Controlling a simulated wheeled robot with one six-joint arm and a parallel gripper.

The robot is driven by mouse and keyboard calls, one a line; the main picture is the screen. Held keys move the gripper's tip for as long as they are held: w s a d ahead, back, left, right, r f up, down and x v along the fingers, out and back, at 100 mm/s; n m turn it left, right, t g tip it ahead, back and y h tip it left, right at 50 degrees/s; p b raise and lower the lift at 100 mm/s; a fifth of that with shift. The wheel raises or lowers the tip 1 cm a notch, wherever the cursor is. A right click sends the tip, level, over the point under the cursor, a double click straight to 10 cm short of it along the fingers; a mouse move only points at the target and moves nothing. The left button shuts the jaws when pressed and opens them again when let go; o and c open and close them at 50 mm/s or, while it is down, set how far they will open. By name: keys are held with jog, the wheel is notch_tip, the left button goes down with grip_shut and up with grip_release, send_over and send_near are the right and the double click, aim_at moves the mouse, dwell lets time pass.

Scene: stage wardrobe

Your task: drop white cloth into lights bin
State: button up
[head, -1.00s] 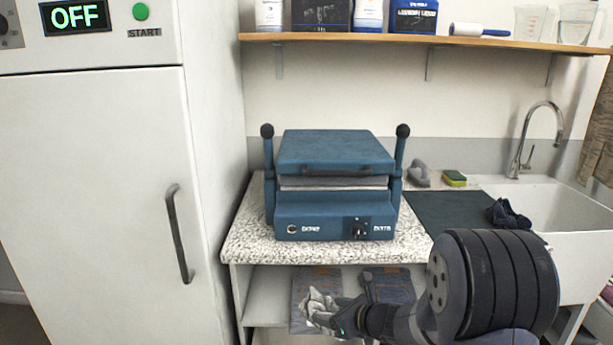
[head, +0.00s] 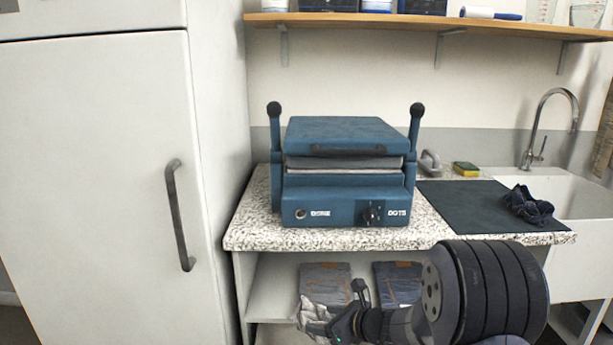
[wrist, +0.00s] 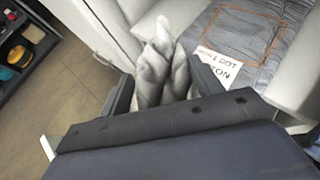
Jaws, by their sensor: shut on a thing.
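The white cloth (head: 312,318) is bunched at the end of my gripper (head: 340,322), low in front of the shelf under the counter. In the wrist view the crumpled cloth (wrist: 165,68) sticks up between the two fingers of my gripper (wrist: 165,88), which is shut on it. My arm hides part of the lower shelf in the head view. No bin marked lights can be made out in either view.
Folded jeans (head: 325,283) lie on the shelf under the speckled counter (head: 262,222). A blue press (head: 345,185) stands on top. A dark cloth (head: 528,205) lies by the sink (head: 585,200). A tall white cabinet (head: 95,190) bounds the left.

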jog(key=shift+f, duration=0.5)
jog(key=o, duration=1)
jog(key=shift+p+v, duration=1.1)
jog(key=shift+v, duration=4.35)
jog(key=shift+w, duration=0.1)
